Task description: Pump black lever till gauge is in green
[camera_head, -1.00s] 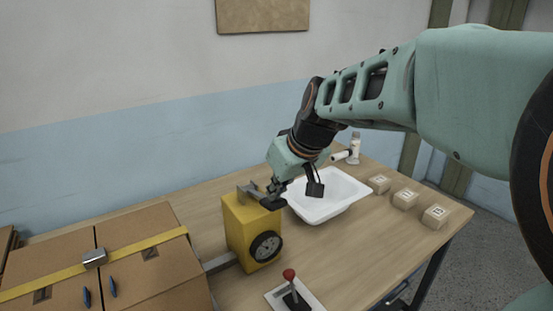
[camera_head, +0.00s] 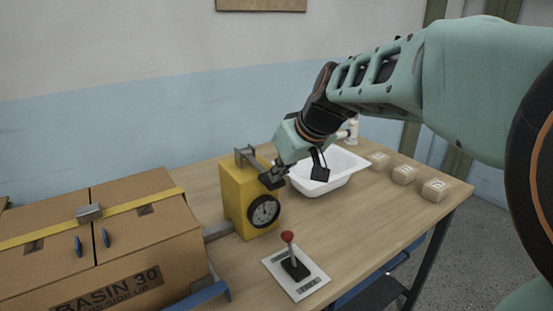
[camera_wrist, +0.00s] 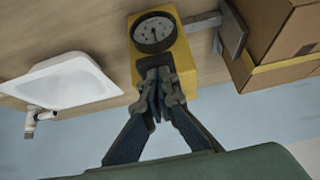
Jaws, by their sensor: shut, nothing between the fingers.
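A yellow box (camera_head: 237,197) stands on the table with a round gauge (camera_head: 264,211) on its front. The gauge has a black rim; its needle and any green zone are too small to read. The wrist view also shows the gauge (camera_wrist: 155,32) and the yellow box (camera_wrist: 186,62). A grey metal bracket (camera_head: 246,155) rises from the box's top. My gripper (camera_head: 271,179) is shut and empty at the box's upper right, above the gauge. Its closed fingers (camera_wrist: 155,74) overlap the box in the wrist view; contact is unclear.
A red-knobbed joystick (camera_head: 288,238) stands on a white plate (camera_head: 310,283) in front. A white basin (camera_head: 342,172) lies behind right, with several small blocks (camera_head: 404,174) beyond. A strapped cardboard box (camera_head: 150,235) fills the left. The table's right front is clear.

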